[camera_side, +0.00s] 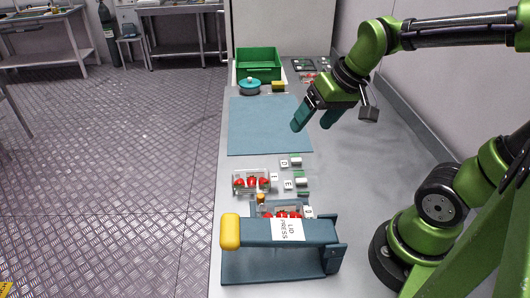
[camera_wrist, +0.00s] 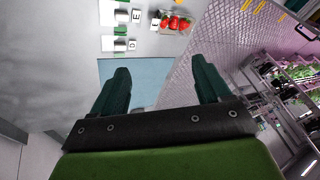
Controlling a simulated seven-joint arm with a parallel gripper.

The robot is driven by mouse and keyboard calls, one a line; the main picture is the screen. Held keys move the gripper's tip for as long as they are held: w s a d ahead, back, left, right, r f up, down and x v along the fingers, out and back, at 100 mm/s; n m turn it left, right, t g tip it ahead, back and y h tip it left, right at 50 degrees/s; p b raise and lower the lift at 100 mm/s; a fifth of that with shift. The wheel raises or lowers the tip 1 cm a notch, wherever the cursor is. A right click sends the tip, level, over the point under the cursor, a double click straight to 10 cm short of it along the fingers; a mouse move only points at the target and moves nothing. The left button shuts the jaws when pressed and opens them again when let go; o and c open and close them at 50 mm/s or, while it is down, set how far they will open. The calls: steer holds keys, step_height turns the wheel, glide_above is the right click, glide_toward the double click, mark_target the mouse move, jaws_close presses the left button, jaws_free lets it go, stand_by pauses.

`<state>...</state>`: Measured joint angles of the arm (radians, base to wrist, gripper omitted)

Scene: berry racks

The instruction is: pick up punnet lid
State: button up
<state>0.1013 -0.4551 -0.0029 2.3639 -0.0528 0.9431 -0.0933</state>
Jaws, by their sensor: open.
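I cannot clearly make out a separate punnet lid in either view. A clear punnet of red strawberries (camera_side: 252,183) stands on the bench between the mat and the press; it also shows at the top of the wrist view (camera_wrist: 176,22). More strawberries (camera_side: 283,214) show behind the blue arm of the lid press (camera_side: 310,232), which partly hides them. My gripper (camera_side: 313,122) is open and empty, raised above the bench near the right edge of the blue mat (camera_side: 262,140). Its two fingers are spread apart in the wrist view (camera_wrist: 160,75).
Lettered white blocks and small green pieces (camera_side: 297,178) lie right of the punnet. A green crate (camera_side: 258,72), a teal round pot (camera_side: 249,88) and a yellow block (camera_side: 278,86) stand beyond the mat. Dark trays lie at the back right. The blue mat is bare.

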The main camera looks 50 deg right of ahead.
steer(key=w+d+f+n+g, duration=0.3)
steer(key=w+d+f+n, duration=0.15)
steer(key=w+d, duration=0.25)
steer(key=n+g+h, duration=0.1)
steer(key=n+g, duration=0.1)
steer(key=n, duration=0.7)
glide_above(301, 159)
step_height(301, 159, down, 12)
steer(key=shift+w+r, duration=0.15)
steer(key=shift+f, duration=2.65)
steer(key=c, duration=0.8)
